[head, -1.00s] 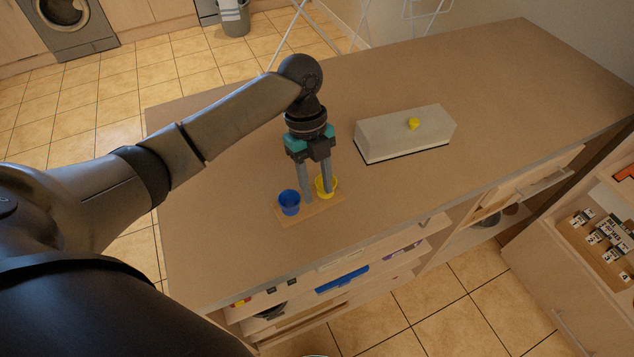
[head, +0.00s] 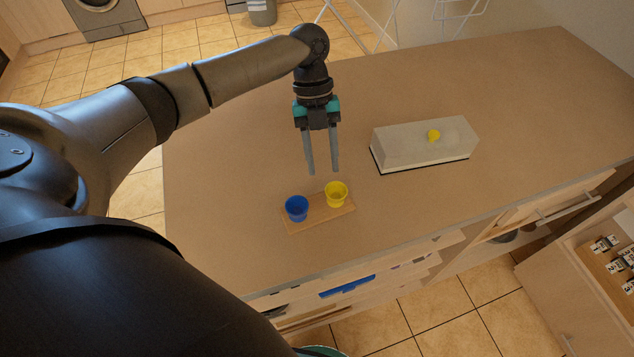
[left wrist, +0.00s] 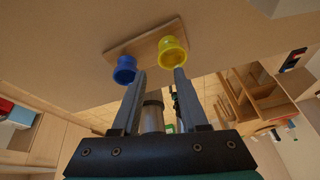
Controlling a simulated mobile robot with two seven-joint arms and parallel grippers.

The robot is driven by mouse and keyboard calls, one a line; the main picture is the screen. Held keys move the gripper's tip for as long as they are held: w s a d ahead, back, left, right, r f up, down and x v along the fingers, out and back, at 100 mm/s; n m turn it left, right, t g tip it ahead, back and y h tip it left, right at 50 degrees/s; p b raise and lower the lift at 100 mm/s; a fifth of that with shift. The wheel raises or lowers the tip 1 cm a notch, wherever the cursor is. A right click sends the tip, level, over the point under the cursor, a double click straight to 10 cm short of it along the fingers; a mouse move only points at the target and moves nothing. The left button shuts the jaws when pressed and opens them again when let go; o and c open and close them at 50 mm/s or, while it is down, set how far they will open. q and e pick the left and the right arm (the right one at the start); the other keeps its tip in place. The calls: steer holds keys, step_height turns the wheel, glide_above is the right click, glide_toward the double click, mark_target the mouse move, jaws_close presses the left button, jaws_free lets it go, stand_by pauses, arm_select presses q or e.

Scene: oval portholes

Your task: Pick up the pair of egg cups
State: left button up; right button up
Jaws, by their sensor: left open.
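A blue egg cup (head: 296,208) and a yellow egg cup (head: 336,194) stand upright side by side on a small wooden board (head: 318,213) near the front of the counter. My left gripper (head: 323,172) is open and empty, fingers pointing down, above and behind the cups in the head view. In the left wrist view, the blue cup (left wrist: 124,70) is beyond the left finger and the yellow cup (left wrist: 172,50) beyond the right finger of the left gripper (left wrist: 158,72). The board (left wrist: 146,42) shows there too. My right gripper is not in view.
The counter (head: 230,170) is mostly bare around the board. A pale grey lidded box with a yellow knob (head: 424,143) stands to the right of the gripper. Open drawers (head: 440,250) are along the counter's front edge.

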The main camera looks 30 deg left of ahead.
mark_target(327, 191)
arm_select(q)
steer(key=shift+x, duration=3)
steer(key=shift+c, duration=0.3)
jaws_close()
